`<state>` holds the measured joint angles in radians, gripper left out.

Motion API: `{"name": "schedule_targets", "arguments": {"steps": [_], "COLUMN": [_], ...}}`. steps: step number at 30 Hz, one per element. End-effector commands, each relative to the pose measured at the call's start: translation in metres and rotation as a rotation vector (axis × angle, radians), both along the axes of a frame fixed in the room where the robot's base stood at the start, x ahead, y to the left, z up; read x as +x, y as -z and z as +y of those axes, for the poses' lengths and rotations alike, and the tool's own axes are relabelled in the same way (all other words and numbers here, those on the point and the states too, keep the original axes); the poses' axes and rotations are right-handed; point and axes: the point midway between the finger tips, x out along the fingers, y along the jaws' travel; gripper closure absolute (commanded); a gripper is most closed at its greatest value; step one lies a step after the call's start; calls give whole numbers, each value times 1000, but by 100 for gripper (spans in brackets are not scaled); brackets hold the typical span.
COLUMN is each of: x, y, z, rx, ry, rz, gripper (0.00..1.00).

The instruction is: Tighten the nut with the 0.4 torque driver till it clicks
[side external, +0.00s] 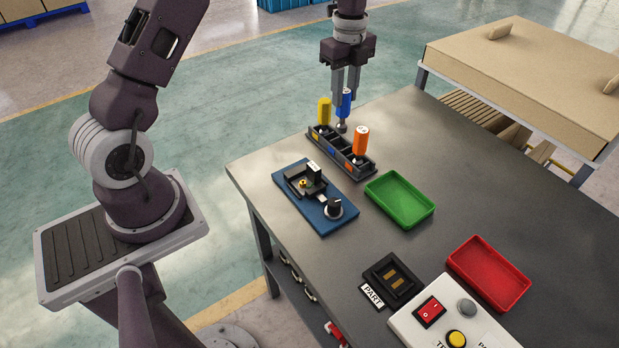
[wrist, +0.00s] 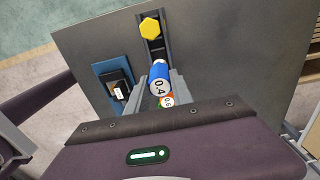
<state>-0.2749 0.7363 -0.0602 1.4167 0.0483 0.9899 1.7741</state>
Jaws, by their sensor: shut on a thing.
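My gripper (side external: 347,92) is shut on the blue torque driver (side external: 345,104), with a finger on each side of its handle. The wrist view shows "0.4" on the top of this blue driver (wrist: 158,80). The driver is upright and appears raised above the middle of the black rack (side external: 341,155); whether its tip is clear of the slot is hard to tell. A small brass-coloured piece, seemingly the nut (side external: 303,183), sits in the black fixture on the blue plate (side external: 322,222). The fixture also shows in the wrist view (wrist: 118,86), but the nut is not clear there.
A yellow driver (side external: 324,111) and an orange driver (side external: 361,140) stand in the rack on either side. A green tray (side external: 427,217), red tray (side external: 522,294), black PART holder (side external: 377,273) and switch panel (side external: 402,316) lie nearer the camera. The table's right side is clear.

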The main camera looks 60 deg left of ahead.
Motion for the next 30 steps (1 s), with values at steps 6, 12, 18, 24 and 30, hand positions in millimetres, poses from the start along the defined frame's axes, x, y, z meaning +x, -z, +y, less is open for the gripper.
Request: {"name": "schedule_targets", "arguments": {"steps": [6, 12, 18, 24, 30], "x": [0, 0, -16, -86, -144], "y": [0, 0, -5, -18, -20], "z": [0, 0, -7, -35, -53], "rx": [0, 0, -1, -2, -1], "ry": [0, 0, -32, -167, -270], "rz": [-1, -1, 0, -1, -2], "gripper": [100, 100, 100, 100, 100]}}
